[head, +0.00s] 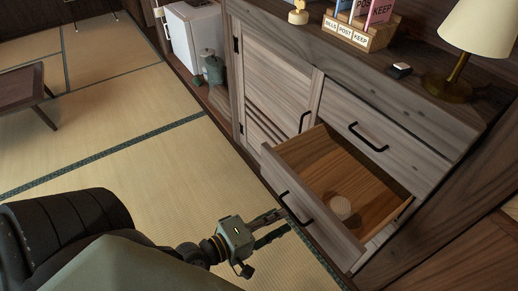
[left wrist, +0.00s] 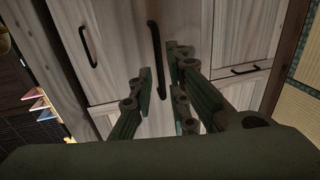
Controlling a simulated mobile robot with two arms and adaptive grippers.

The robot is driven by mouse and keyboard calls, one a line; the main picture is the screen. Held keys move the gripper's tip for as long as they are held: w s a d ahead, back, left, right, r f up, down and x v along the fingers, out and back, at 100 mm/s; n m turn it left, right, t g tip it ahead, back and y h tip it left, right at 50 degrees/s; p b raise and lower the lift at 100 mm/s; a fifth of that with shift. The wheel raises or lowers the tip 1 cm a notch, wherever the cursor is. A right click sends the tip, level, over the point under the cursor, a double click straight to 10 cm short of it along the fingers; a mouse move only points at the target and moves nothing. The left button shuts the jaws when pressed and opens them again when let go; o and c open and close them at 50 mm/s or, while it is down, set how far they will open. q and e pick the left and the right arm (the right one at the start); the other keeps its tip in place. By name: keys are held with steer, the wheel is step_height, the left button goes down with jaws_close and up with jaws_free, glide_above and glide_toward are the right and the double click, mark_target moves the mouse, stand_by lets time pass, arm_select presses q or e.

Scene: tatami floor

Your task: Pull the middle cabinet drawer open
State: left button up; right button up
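The middle cabinet drawer (head: 320,218) is pulled well out of the cabinet in the head view, its wooden inside showing. My left gripper (head: 285,222) is just in front of that panel, near the handle. In the left wrist view my left gripper's fingers (left wrist: 159,82) stand apart, with the lower end of the handle (left wrist: 154,40) between them and a gap visible. My right gripper is not in view.
The closed top drawer (head: 385,135) is above, and a closed slatted door (head: 270,85) is left of the drawers. A lamp (head: 470,40) and a sorter (head: 360,30) stand on top. Open tatami (head: 120,150) lies left; a low table (head: 22,88) is farther off.

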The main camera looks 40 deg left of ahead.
arm_select(q)
steer(key=v, duration=0.6)
steer(key=shift+s, duration=0.35)
steer(key=shift+a, duration=0.15)
